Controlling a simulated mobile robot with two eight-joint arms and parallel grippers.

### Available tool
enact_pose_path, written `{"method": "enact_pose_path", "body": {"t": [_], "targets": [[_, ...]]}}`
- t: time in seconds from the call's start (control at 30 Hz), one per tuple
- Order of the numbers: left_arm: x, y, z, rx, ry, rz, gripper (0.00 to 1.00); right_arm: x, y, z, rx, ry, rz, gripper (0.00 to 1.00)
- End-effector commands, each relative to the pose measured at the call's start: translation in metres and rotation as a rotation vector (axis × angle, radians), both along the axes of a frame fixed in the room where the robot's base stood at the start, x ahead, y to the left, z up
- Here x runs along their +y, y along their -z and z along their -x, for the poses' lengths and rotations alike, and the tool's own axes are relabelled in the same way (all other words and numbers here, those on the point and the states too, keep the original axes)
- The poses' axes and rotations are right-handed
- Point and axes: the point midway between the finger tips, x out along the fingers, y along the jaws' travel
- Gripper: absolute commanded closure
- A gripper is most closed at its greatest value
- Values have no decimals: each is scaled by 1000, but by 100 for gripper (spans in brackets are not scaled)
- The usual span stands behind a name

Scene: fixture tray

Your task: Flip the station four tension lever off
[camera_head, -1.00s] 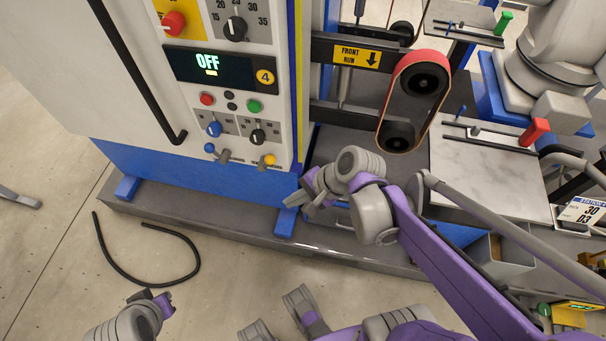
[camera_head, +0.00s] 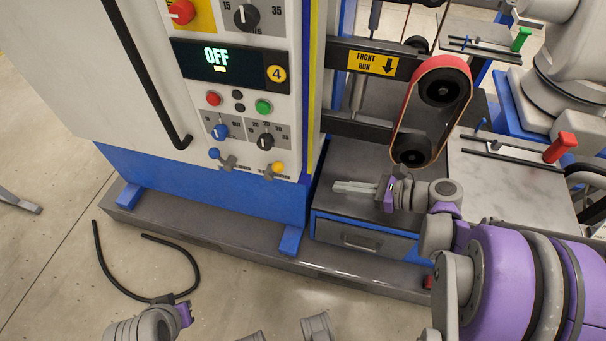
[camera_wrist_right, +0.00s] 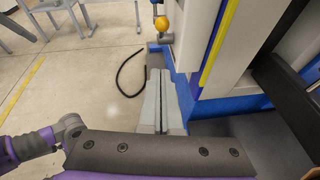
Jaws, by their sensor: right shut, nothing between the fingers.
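The station four panel has a display reading OFF (camera_head: 216,58) beside a yellow 4 badge. Two small levers stick out at its bottom edge: a blue-knobbed lever (camera_head: 214,153) and a yellow-knobbed lever (camera_head: 277,168). Their labels are too small to read. The yellow knob also shows in the right wrist view (camera_wrist_right: 162,24), beyond the fingertips. My right gripper (camera_head: 338,187) is shut and empty, pointing left, to the right of and apart from the yellow-knobbed lever. My left gripper (camera_head: 180,312) shows partly at the bottom left; its fingers are not clear.
A belt unit (camera_head: 432,100) stands right of the panel, above a grey drawer cabinet (camera_head: 365,238). A black handle (camera_head: 150,80) runs down the cabinet door. A black hose (camera_head: 105,265) lies on the floor. A red-handled lever (camera_head: 560,146) sits on a plate at right.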

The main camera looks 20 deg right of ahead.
Motion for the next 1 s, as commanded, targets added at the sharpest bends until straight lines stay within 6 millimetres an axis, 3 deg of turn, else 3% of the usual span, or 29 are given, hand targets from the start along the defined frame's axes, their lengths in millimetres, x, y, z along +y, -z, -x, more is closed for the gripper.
{"method": "enact_pose_path", "body": {"t": [0.17, 0.57, 0.8, 1.0], "targets": [[0, 3, 0, 1, 0, 0, 100, 13, 6, -10, 1, -4, 0, 100], [0, 16, 0, 6, 0, 0, 100, 73, 34, -61, 0, -6, 0, 100], [0, 12, 0, 4, 0, 0, 100, 92, 18, -82, 0, -3, 1, 100], [0, 12, 0, 4, 0, 0, 100, 97, 15, -87, 0, -1, 1, 100]]}}
